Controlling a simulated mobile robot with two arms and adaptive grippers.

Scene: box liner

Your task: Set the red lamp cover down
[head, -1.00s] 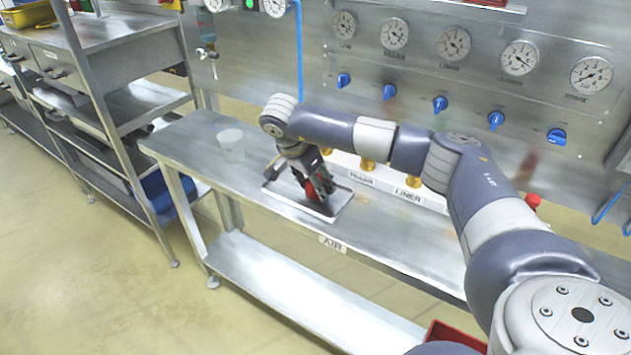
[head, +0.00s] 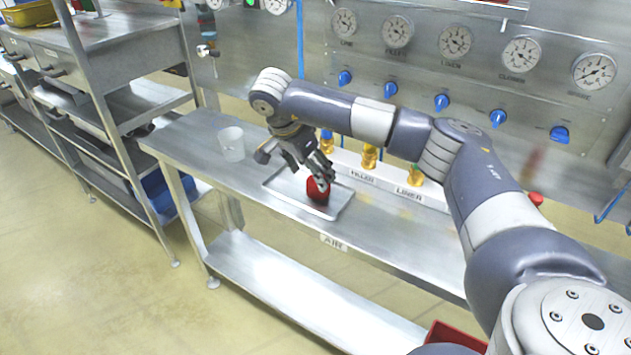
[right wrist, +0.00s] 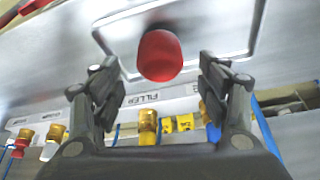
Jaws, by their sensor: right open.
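The red lamp cover (head: 317,190) stands on the shallow metal tray (head: 278,184) on the steel bench. In the right wrist view the red lamp cover (right wrist: 160,55) lies beyond and between my open fingers, with a gap on both sides. My right gripper (head: 326,176) is open just above and behind the cover. Its two fingers (right wrist: 160,85) show apart and empty in the right wrist view. My left gripper is not in view.
A translucent cup (head: 231,145) stands on the bench left of the tray. Brass fittings (head: 370,157) on a labelled white strip line the back. Gauges and blue knobs (head: 442,102) cover the wall panel. The bench right of the tray (head: 400,235) is clear.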

